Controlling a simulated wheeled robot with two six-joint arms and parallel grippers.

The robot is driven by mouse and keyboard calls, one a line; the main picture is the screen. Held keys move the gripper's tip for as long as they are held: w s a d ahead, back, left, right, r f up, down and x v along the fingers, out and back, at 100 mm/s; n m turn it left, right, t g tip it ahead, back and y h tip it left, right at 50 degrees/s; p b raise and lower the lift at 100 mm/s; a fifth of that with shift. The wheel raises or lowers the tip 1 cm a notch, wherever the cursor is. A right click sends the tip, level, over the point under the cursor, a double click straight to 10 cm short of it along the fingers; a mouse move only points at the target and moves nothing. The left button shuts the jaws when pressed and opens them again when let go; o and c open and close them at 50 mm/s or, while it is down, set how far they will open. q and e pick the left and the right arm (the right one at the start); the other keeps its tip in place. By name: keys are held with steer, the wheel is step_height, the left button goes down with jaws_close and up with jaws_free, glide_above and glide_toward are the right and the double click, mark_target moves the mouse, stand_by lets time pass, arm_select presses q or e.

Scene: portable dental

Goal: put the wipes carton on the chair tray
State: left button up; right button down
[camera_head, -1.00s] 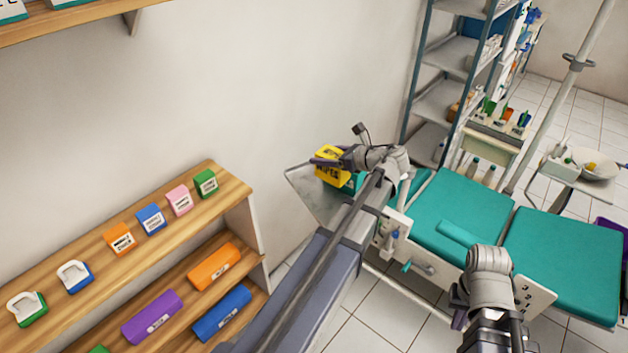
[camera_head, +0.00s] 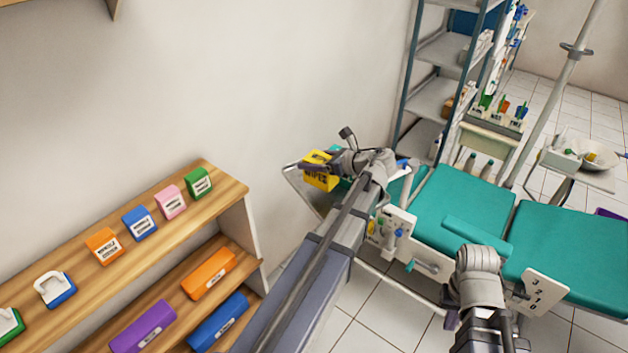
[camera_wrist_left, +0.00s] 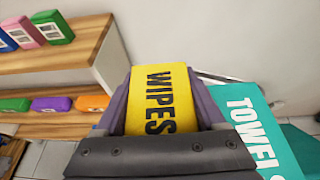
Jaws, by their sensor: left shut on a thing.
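The yellow wipes carton (camera_head: 320,182) is held in my left gripper (camera_head: 318,165), with black lettering showing. In the left wrist view the carton (camera_wrist_left: 165,95) sits between the two fingers of my left gripper (camera_wrist_left: 165,108), which are shut on it. The carton is over or beside the pale chair tray (camera_head: 306,198) at the left end of the dental chair; I cannot tell whether it touches the tray. My arm hides part of the tray. My right arm's end (camera_head: 480,290) is low at right; its fingertips are not clearly visible.
A teal towels box (camera_wrist_left: 262,125) is close to the right of the carton in the wrist view. The teal chair (camera_head: 465,205) extends right. A wooden shelf (camera_head: 228,192) with coloured boxes stands at left. A metal rack (camera_head: 432,100) is behind.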

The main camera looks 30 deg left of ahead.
arm_select(q)
steer(key=shift+f+b, duration=1.9)
steer(key=shift+f, duration=0.2)
steer(key=shift+r, duration=0.15)
steer(key=o, duration=1.2)
steer(key=shift+c, duration=0.2)
steer(key=p+v, duration=0.5)
steer(key=v, duration=0.7)
